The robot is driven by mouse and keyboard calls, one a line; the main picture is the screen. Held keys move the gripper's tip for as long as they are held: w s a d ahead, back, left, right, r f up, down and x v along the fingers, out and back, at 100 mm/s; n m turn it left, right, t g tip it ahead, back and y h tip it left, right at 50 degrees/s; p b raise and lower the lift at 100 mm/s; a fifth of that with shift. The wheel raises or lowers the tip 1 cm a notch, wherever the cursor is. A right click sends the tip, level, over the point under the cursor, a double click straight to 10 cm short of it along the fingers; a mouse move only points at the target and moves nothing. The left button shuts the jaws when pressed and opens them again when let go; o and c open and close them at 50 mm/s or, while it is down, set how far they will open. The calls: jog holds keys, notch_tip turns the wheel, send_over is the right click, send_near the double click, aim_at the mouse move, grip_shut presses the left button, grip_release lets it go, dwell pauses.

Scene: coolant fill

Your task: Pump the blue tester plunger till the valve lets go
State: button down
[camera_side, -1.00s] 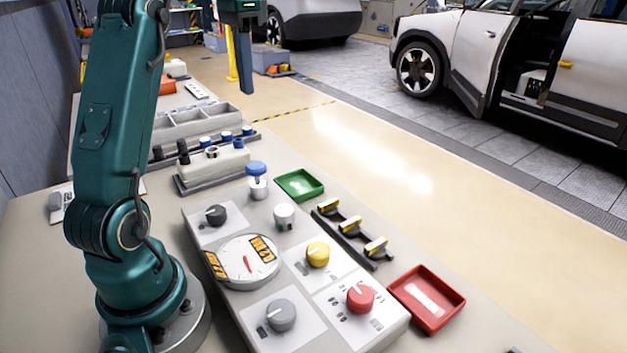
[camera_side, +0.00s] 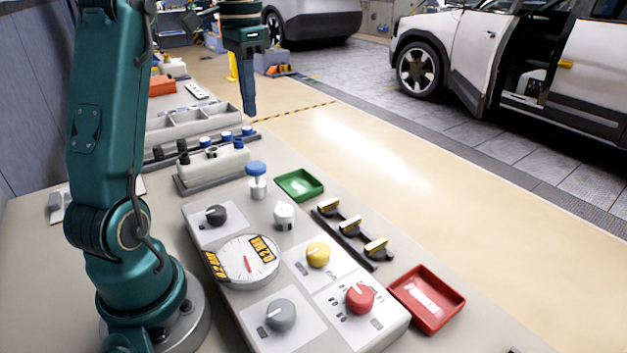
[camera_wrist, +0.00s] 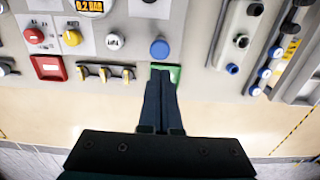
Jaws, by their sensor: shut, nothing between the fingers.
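The blue tester plunger (camera_side: 256,168) stands up from its silver base at the far end of the grey panel, with a short stem showing. It also shows in the wrist view (camera_wrist: 159,48). My gripper (camera_side: 250,113) is shut and empty, pointing down above and beyond the plunger, not touching it. In the wrist view its fingertips (camera_wrist: 160,82) overlap the green tray. A round gauge (camera_side: 243,262) has a red needle and orange displays; one display (camera_wrist: 89,6) reads 0.2 BAR. A silver cap (camera_side: 284,216) stands near the plunger.
The panel carries yellow (camera_side: 318,254), red (camera_side: 360,297) and grey knobs. A green tray (camera_side: 300,185), a rack of yellow-topped black parts (camera_side: 350,227) and a red tray (camera_side: 427,299) lie to the right. A pale bottle block (camera_side: 213,165) stands left of the plunger.

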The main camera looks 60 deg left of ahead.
aim_at(256, 165)
notch_tip(256, 165, down, 10)
dwell(0.6)
jog(key=shift+f, duration=1.45)
notch_tip(256, 165, up, 14)
jog(key=shift+r, duration=0.25)
dwell(1.0)
